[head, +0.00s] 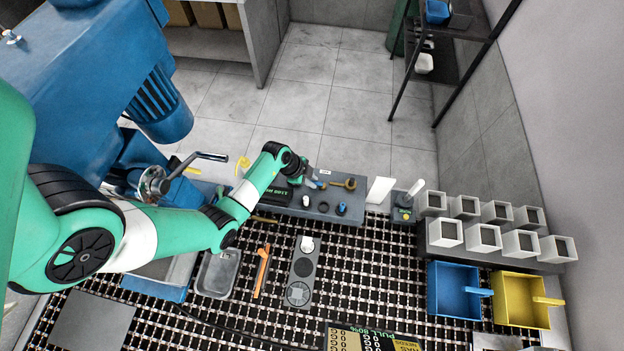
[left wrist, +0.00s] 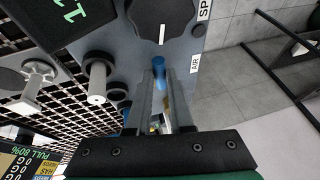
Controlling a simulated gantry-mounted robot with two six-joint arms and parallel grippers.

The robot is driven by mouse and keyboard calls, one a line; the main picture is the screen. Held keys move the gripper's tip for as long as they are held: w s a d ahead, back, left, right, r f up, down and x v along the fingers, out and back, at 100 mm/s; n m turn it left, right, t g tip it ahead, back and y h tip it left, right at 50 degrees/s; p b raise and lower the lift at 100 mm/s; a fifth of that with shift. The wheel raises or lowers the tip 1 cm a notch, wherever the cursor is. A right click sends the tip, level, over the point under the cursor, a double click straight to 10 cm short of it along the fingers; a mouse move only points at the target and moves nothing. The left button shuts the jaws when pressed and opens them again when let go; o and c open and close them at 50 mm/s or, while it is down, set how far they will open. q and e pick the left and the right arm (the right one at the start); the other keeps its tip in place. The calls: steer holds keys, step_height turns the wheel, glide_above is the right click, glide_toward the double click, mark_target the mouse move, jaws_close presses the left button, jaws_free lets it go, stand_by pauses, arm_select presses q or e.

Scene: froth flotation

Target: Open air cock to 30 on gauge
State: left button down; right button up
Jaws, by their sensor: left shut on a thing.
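The control panel (head: 325,207) is a grey box with a green-digit display (head: 272,190). My left gripper (head: 315,183) is over the panel's far edge, shut on a small blue piece that looks like the air cock handle. In the left wrist view the blue handle (left wrist: 159,62) shows between the fingertips of the left gripper (left wrist: 160,75), close to the AIR label (left wrist: 195,64). The fingers hide part of it, so its turn angle cannot be told. I cannot pick out a gauge reading. My right gripper is not in view.
A black knob with a white mark (left wrist: 162,15) and a white-tipped knob (left wrist: 97,98) are close to the fingers. A brass-coloured part (head: 344,184) and a blue knob (head: 341,209) are beside the gripper. White square cups (head: 446,236) and blue and yellow scoops stand right.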

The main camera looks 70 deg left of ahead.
arm_select(q)
steer(key=shift+a, duration=0.1)
steer(key=shift+w+a+r+m+h+p, duration=0.15)
steer(key=shift+m+h+p, duration=0.15)
steer(key=shift+m, duration=0.25)
steer(key=shift+a+f+m+h+p, duration=0.1)
steer(key=shift+m+h+p, duration=0.15)
steer(key=shift+m, duration=0.3)
steer(key=shift+w+a+m+g+h, duration=0.15)
steer(key=shift+w+a+m+h, duration=0.1)
steer(key=shift+m, duration=0.35)
steer(key=shift+w+a+m+g+h, duration=0.1)
steer(key=shift+m+g+h, duration=0.1)
steer(key=shift+m, duration=0.4)
steer(key=m, duration=0.1)
steer(key=b, duration=0.1)
steer(key=m+h, duration=0.1)
steer(key=shift+w+a+m+g, duration=0.25)
steer(key=shift+w+m, duration=0.05)
steer(key=shift+w+a+m+g+h+b, duration=0.1)
steer(key=shift+w+m+g+h+b, duration=0.15)
steer(key=shift+m+b, duration=0.45)
steer(key=shift+w+a+m+g+h+b, duration=0.15)
steer(key=shift+m+g+b, duration=0.1)
steer(key=shift+m+b, duration=0.45)
steer(key=shift+d, duration=0.1)
steer(key=c, duration=0.8)
jaws_free()
